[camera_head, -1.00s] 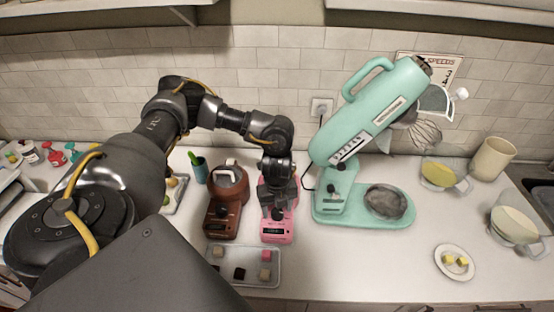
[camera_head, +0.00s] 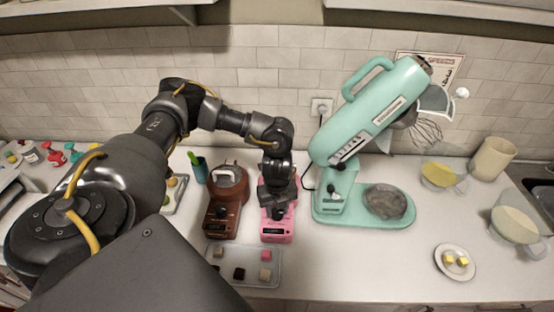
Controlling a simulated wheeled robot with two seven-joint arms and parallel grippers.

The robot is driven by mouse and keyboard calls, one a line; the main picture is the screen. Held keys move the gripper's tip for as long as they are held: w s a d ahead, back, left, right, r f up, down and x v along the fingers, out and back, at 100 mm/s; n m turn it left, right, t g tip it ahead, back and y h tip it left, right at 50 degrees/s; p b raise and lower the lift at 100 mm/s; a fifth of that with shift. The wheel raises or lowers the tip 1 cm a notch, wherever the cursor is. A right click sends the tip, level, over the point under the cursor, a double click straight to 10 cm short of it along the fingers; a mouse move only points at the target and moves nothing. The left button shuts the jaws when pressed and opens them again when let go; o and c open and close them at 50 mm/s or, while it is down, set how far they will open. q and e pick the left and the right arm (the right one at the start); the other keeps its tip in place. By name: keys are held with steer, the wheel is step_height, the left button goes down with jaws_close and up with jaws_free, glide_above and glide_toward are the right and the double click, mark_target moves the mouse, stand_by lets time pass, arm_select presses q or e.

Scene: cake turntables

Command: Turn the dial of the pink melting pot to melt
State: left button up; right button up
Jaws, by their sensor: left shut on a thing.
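The pink melting pot (camera_head: 277,237) stands on the counter between the brown pot and the mixer. My left gripper (camera_head: 276,212) is over its front, pointing down, with the fingertips at the dial. The gripper is shut on the dial, which it mostly hides, so I cannot read the dial's setting. A small dark display shows on the pot's front, below the gripper. The pot's bowl is hidden behind my wrist. My right gripper is not in view.
A brown melting pot (camera_head: 223,215) stands close on the left. A tray (camera_head: 256,281) with several small cubes lies in front. The mint stand mixer (camera_head: 375,115) rises close on the right. A plate (camera_head: 440,268) with yellow cubes lies further right.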

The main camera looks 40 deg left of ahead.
arm_select(q)
steer(key=m+b, duration=0.2)
steer(key=m, duration=0.2)
steer(key=shift+f, duration=0.2)
steer(key=m+b, duration=0.1)
steer(key=m, duration=0.3)
steer(key=shift+r, duration=0.1)
steer(key=m, duration=0.5)
steer(key=shift+b, duration=0.35)
steer(key=m, duration=0.6)
steer(key=shift+b, duration=0.4)
steer(key=shift+r, duration=0.1)
steer(key=o, duration=1)
steer(key=shift+d, duration=0.1)
